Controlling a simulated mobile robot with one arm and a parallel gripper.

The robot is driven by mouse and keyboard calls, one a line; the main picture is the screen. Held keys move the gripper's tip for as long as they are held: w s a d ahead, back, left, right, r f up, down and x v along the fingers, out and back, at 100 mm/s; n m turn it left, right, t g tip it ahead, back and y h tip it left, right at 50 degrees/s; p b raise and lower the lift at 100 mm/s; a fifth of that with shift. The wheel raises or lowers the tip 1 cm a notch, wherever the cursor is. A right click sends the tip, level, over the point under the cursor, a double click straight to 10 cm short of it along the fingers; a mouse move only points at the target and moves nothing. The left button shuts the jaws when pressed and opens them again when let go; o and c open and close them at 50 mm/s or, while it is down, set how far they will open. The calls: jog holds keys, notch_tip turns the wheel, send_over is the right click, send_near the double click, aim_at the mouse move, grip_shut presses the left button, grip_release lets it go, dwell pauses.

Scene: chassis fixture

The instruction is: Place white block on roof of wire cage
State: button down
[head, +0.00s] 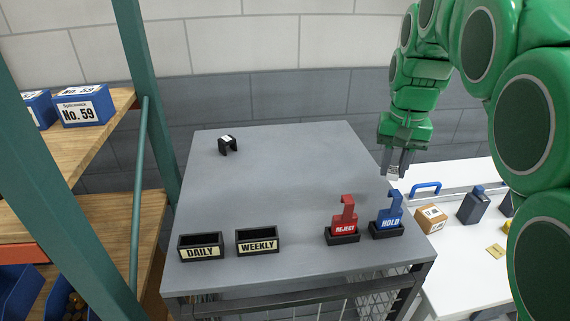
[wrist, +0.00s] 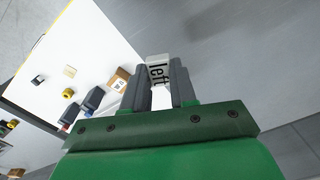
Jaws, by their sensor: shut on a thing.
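My gripper (head: 396,164) hangs over the right edge of the grey cage roof (head: 270,185), pointing down. It is shut on a white block (head: 392,172), which shows only in small part between the fingers in the head view. The block appears to be above the roof, but the exact gap cannot be told. Wire mesh (head: 375,303) of the cage shows below the roof's front edge.
On the roof stand a black bracket (head: 228,146), DAILY (head: 200,247) and WEEKLY (head: 257,242) trays, and red REJECT (head: 344,222) and blue HOLD (head: 387,218) hooks in black holders. The roof's middle is clear. A white table (head: 465,270) with small items stands right, wooden shelves (head: 95,135) left.

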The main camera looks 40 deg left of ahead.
jog(key=s+a+r+n, duration=0.5)
jog(key=s+a+r, duration=0.2)
jog(key=a, duration=0.1)
send_over(328, 164)
jog(key=f, duration=0.9)
jog(key=shift+s+d+f, duration=0.1)
jog(key=shift+d+f, duration=0.05)
jog(key=shift+d, duration=0.05)
jog(key=shift+a+f, duration=0.15)
jog(key=shift+f, duration=1.65)
jog(key=shift+f, duration=0.15)
jog(key=c, duration=0.9)
grip_release()
